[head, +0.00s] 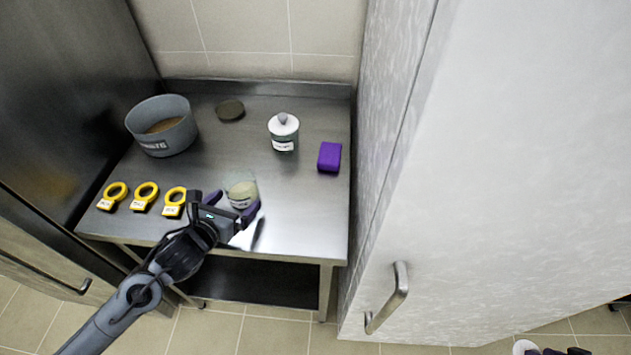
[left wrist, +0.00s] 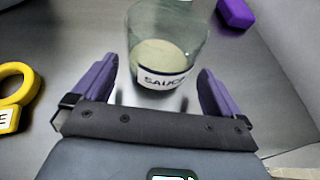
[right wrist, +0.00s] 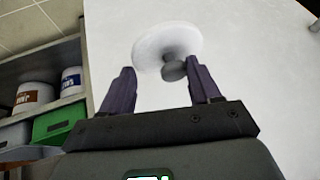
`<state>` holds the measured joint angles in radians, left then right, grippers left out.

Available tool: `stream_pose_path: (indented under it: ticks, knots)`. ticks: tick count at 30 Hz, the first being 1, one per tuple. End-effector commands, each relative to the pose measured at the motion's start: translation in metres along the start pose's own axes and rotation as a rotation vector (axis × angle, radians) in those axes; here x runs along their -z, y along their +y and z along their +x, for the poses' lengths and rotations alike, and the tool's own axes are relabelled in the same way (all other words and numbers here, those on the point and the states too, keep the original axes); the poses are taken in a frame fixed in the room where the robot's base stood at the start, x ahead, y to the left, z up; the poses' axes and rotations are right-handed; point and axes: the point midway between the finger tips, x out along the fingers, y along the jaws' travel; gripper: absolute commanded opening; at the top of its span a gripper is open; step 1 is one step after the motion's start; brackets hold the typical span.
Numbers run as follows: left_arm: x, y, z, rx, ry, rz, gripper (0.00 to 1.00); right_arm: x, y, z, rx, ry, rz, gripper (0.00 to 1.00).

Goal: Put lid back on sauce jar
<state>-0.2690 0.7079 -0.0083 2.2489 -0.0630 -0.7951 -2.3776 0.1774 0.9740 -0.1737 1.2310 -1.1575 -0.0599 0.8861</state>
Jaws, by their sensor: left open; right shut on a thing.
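The sauce jar (head: 241,193), glass with pale contents and a "SAUCE" label, stands upright on the steel table with no lid visible on it. It also shows in the left wrist view (left wrist: 166,55). My left gripper (head: 232,206) is open, its purple fingers on either side of the jar's near part; contact cannot be told. My right gripper (right wrist: 160,88) is shut on a white round lid (right wrist: 165,42) with a grey knob, the knob between its fingers. That lid is well away from the table, at the head view's bottom right edge.
A second jar (head: 284,134) with a white lid stands behind. A grey pot (head: 163,128), a dark disc (head: 230,110), a purple block (head: 329,157) and three yellow rings (head: 146,192) are on the table. A large white door (head: 480,180) with a handle fills the right.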

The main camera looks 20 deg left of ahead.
Motion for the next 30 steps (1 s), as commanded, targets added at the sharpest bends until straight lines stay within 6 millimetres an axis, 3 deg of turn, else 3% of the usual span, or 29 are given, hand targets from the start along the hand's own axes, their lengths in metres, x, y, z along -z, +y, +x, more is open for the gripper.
stream_pose_path:
  ticks: [10,23,30]
  knots:
    - [0.001,0.002,0.041,-0.001,-0.002,-0.001,1.00,-0.003,0.002,0.006,0.000,0.000,0.000,0.33]
    - [0.002,0.002,0.045,0.000,0.000,0.000,1.00,-0.003,0.002,0.006,0.000,0.000,0.000,0.33]
    - [0.002,0.002,0.045,0.000,0.000,0.000,0.66,-0.003,0.002,0.006,0.000,0.000,0.000,0.33]
